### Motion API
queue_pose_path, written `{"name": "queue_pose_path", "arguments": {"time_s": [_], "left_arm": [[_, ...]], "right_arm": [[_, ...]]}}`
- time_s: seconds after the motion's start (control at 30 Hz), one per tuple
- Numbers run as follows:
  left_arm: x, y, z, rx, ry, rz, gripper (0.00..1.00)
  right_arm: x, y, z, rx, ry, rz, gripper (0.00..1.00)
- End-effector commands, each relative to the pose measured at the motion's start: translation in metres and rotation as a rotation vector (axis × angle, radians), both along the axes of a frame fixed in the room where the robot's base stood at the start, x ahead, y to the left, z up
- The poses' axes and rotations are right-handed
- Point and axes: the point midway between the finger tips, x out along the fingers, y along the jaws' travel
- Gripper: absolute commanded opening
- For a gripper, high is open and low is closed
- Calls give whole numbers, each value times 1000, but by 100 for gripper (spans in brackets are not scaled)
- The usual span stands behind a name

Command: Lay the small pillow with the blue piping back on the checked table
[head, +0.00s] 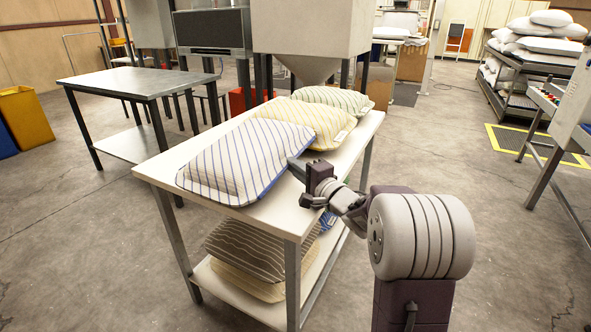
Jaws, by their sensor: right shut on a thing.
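A white pillow with blue stripes and blue piping (240,160) lies at the near left end of a white-topped table (160,174). My right gripper (296,166) is at its right edge, shut on that edge; the fingertips are partly hidden there. The pillow appears to rest on the tabletop. A yellow-striped pillow (308,120) lies just behind it, and a green-striped pillow (335,99) lies behind that. No checked pattern shows on this table. My left gripper is out of the picture.
Brown striped pillows (250,250) lie on the table's lower shelf (240,303). A bare grey table (140,82) stands at the left. A hopper (312,40) stands behind. White pillows (535,40) fill a rack at the back right. Open floor lies on both sides.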

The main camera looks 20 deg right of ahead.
Motion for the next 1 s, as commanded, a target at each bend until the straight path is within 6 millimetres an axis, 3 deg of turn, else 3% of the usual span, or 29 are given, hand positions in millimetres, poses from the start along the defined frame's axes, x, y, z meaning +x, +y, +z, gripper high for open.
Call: {"name": "queue_pose_path", "arguments": {"time_s": [0.07, 0.1, 0.17, 0.2, 0.4, 0.43, 0.5, 0.53, 0.83, 1.0], "left_arm": [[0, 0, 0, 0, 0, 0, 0], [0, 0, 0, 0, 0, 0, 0], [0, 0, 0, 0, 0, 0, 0], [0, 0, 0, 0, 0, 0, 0], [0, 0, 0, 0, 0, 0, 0], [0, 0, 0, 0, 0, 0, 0], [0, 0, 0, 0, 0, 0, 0], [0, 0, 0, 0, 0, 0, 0], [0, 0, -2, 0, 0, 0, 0], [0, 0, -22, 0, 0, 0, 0]], "right_arm": [[0, 0, -2, 2, 5, -1, 0], [0, 0, -2, 2, 4, -1, 20], [0, 0, -1, 1, 4, -1, 36], [0, 0, -1, 1, 4, -1, 40], [0, 0, -1, 1, 2, 0, 40], [0, 0, -1, 1, 2, 0, 43], [0, 0, -1, 0, 2, 0, 62], [0, 0, -1, 0, 2, 0, 65], [-1, 0, -2, -1, 3, -1, 65], [-23, -5, -5, -3, -1, -3, 65]]}}
